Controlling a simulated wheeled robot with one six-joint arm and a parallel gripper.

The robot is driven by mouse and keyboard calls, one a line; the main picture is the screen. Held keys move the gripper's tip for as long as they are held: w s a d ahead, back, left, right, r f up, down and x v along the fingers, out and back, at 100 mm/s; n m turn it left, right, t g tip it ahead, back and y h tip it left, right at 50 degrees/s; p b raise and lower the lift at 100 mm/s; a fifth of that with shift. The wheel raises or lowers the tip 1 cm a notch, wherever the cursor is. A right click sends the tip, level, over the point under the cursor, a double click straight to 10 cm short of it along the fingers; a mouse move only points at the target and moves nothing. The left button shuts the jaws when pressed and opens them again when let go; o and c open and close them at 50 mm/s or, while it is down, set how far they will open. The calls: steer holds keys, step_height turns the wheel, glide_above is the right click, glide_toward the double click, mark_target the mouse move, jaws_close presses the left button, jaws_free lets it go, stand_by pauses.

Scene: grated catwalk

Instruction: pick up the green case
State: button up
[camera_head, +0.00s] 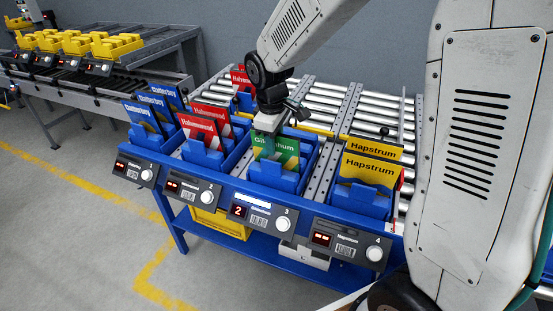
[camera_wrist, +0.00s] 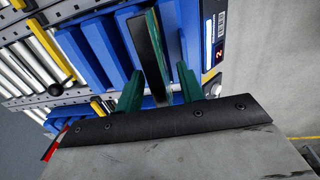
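The green case (camera_head: 284,149) stands upright in a blue bin (camera_head: 274,178) at station 3, its lettering partly covered by my gripper. My gripper (camera_head: 268,138) reaches down over the top of the case from above. In the wrist view, the green case (camera_wrist: 165,70) lies between the two teal fingers of my gripper (camera_wrist: 159,88), seen edge-on with a dark strip along it. The fingers are apart, one on each side of the case, with a visible gap on at least one side. The fingertips are partly hidden in the head view.
Red cases (camera_head: 200,130) and blue cases (camera_head: 143,114) stand in bins to the left. Yellow cases (camera_head: 369,169) stand to the right. A metal divider rail (camera_head: 325,172) runs beside the green case's bin. Rollers (camera_head: 373,115) lie behind. A yellow crate (camera_head: 218,223) sits below.

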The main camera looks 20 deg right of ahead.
steer(key=shift+f, duration=0.1)
jaws_close()
